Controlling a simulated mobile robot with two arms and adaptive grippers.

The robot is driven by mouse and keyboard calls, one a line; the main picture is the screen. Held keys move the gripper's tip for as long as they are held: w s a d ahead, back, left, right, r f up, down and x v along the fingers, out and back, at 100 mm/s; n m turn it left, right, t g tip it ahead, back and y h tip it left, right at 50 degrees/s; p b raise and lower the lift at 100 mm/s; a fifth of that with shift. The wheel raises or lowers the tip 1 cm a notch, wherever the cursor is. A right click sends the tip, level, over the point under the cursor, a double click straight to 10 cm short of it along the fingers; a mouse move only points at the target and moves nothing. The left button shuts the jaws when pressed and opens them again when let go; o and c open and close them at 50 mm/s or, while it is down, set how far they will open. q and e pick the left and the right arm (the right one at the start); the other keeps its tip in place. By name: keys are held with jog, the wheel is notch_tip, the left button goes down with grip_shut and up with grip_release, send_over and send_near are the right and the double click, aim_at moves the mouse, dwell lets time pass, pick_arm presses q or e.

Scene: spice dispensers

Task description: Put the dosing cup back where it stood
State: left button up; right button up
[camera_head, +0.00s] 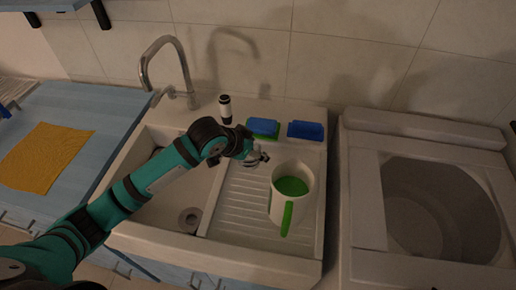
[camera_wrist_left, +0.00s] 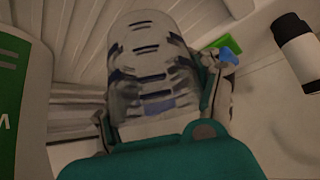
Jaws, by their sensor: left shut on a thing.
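The dosing cup (camera_wrist_left: 150,65) is clear with dark and blue measuring marks. It fills the middle of the left wrist view, between the fingers of my left gripper (camera_wrist_left: 160,95). In the head view my left gripper (camera_head: 259,158) is shut on the cup above the ribbed drainboard (camera_head: 240,212) of the sink, just left of the white jug. Only a small part of the cup shows there beside the fingers. I cannot tell whether the cup touches the drainboard. My right gripper is not in view.
A white jug (camera_head: 280,208) with green inside and a green handle stands on the drainboard. Two blue-topped sponges (camera_head: 263,126) (camera_head: 305,130) lie at the back. A black-and-white bottle (camera_head: 225,109) stands behind my wrist. The sink basin (camera_head: 190,205) is left, a washing machine (camera_head: 365,205) right.

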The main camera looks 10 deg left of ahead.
pick_arm(q)
jog(key=shift+w+d+f, duration=0.1)
jog(key=shift+w+d, duration=0.1)
jog(key=shift+w, duration=0.95)
jog(key=shift+f+p, duration=0.5)
jog(key=shift+f, duration=1.3)
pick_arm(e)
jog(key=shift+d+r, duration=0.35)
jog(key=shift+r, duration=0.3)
pick_arm(q)
jog(key=shift+f, duration=0.1)
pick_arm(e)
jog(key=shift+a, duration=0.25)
pick_arm(q)
jog(key=o, duration=1.6)
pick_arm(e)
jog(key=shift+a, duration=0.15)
